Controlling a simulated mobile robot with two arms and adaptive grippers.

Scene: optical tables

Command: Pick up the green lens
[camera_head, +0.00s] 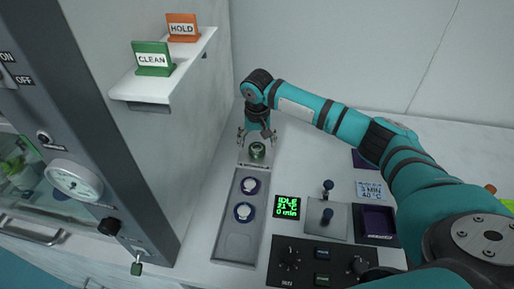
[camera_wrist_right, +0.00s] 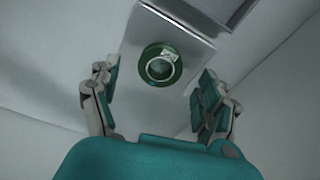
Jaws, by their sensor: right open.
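The green lens (camera_head: 257,150) is a small round green-rimmed piece on a light plate at the back end of the tray row. In the right wrist view the green lens (camera_wrist_right: 161,66) shows as a green ring with a pale, shiny part on it. My right gripper (camera_head: 257,138) is above the lens with its fingers spread. In the right wrist view my right gripper (camera_wrist_right: 158,95) is open and empty, and the lens appears beyond the gap between the fingers. My left gripper is in neither view.
A grey tray (camera_head: 236,246) holds two round blue-rimmed pieces (camera_head: 247,199) in front of the lens. A green display (camera_head: 287,206), a joystick panel (camera_head: 325,230) and a black knob panel (camera_head: 310,263) stand to the right. A tall cabinet (camera_head: 120,150) with a sign shelf (camera_head: 165,75) rises at left.

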